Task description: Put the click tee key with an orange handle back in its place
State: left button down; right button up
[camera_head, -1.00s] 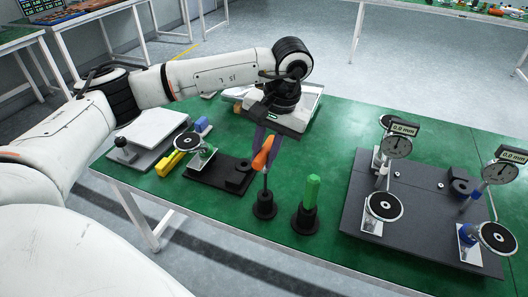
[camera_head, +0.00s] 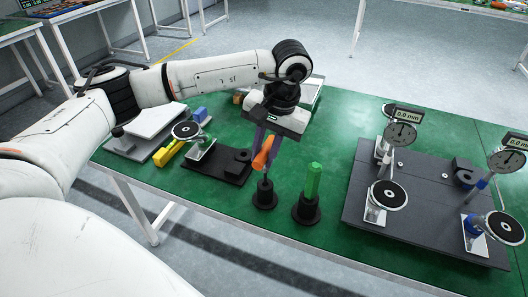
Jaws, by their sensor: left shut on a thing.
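The click tee key with an orange handle (camera_head: 263,153) is between the fingers of my left gripper (camera_head: 265,143), which is shut on its handle. The key hangs tilted, with its shaft pointing down into or just over a black round holder (camera_head: 265,197). I cannot tell how deep the tip sits. A second black holder (camera_head: 306,209) stands to the right with a green-handled tool (camera_head: 313,180) upright in it. My right gripper is not in view.
A black plate with a round dial stand (camera_head: 187,131) lies left of the holders, near a yellow block (camera_head: 168,151) and a blue block (camera_head: 201,115). A dark base with gauges (camera_head: 345,210) fills the right side. Green table between is clear.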

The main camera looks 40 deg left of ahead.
pick_arm(q)
jog(key=shift+b+x, duration=0.45)
jog(key=shift+x, duration=0.35)
jog(key=shift+d+f, duration=0.15)
jog(key=shift+f, duration=0.2)
jog(key=c, duration=1.5)
grip_release()
jog(key=v, duration=1)
jog(key=shift+w+r, duration=0.1)
jog(key=shift+r, duration=0.1)
